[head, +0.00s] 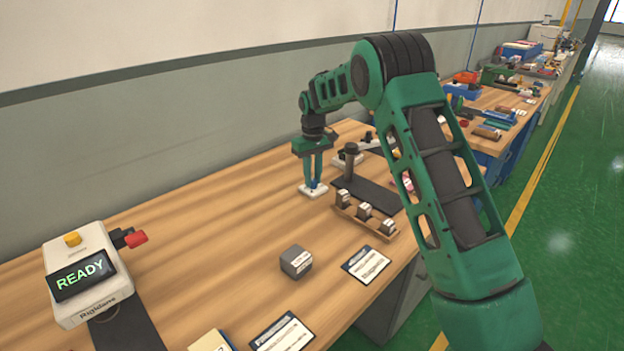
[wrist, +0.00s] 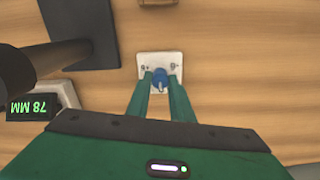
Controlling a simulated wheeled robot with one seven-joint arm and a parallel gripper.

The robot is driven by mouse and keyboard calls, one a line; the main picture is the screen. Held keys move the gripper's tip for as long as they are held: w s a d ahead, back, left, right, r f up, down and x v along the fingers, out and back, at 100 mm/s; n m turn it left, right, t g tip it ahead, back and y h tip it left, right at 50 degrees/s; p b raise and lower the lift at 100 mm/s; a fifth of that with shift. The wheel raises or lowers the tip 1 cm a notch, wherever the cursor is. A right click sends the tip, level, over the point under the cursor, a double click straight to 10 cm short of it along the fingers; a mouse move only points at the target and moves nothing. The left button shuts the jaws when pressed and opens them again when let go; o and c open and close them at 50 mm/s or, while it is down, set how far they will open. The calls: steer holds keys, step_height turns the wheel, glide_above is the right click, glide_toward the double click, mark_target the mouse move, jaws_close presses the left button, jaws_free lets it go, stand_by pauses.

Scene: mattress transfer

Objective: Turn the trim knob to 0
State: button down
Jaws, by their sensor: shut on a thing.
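The trim knob (wrist: 160,82) is blue and sits on a small white plate (wrist: 161,64) with marks at its left and right. In the head view the white plate (head: 313,191) lies on the wooden bench. My gripper (head: 313,184) points straight down over it, its green fingers on either side of the knob. In the wrist view my gripper (wrist: 160,84) is shut on the knob. The knob's pointer and the plate's labels are too small to read.
A box reading "78 MM" (wrist: 45,102) and a dark post (wrist: 60,57) stand close left in the wrist view. A wooden rack (head: 346,207) with several dark blocks, a grey cube (head: 296,262) and a "READY" device (head: 83,275) are on the bench. Bench left of the plate is clear.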

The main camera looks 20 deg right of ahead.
mark_target(313, 179)
steer(key=c, duration=1.6)
jaws_free()
steer(key=shift+w+r, duration=0.15)
steer(key=shift+o, duration=0.2)
step_height(313, 179, up, 11)
steer(key=shift+f, duration=0.2)
